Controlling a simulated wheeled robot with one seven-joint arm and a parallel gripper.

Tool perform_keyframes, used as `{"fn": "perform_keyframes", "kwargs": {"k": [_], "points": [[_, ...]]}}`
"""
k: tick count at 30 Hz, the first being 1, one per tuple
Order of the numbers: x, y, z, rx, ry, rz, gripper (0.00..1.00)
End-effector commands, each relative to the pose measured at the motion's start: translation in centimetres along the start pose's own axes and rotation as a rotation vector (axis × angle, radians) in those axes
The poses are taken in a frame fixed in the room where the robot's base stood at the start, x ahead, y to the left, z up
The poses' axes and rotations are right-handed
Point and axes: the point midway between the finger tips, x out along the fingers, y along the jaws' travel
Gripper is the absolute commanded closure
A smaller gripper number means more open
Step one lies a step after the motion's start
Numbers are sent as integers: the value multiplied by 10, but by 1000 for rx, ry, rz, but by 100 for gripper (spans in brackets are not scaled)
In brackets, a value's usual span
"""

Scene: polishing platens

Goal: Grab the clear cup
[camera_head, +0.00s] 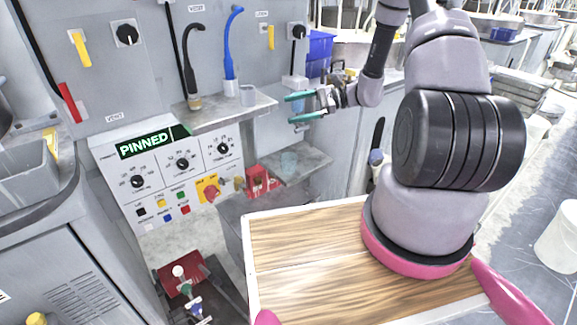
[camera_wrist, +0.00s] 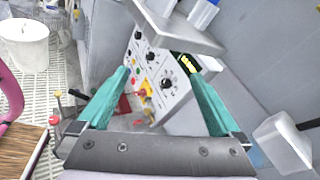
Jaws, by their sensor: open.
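A clear, faintly bluish cup (camera_head: 289,162) stands on the lower grey shelf (camera_head: 308,165) in the head view. I cannot surely pick out the clear cup there.
The control panel (camera_head: 165,172) with its green "PINNED" display is on the left. A red block (camera_head: 262,181) is left of the clear cup. A wooden board (camera_head: 310,240) lies in front.

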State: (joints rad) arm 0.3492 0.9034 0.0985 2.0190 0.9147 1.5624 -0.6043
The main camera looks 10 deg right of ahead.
Motion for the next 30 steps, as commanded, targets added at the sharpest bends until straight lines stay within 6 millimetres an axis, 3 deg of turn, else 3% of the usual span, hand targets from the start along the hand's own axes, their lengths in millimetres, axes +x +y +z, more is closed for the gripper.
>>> {"fn": "perform_keyframes", "kwargs": {"k": [1, 9, 15, 21, 30], "points": [[2, 5, -26, 56, -24, -55, 0], [7, 34, -146, 286, -100, -371, 0], [8, 64, -208, 397, -105, -546, 0], [12, 74, -229, 431, -102, -607, 0], [48, 49, -230, 431, -102, -606, 0]]}}
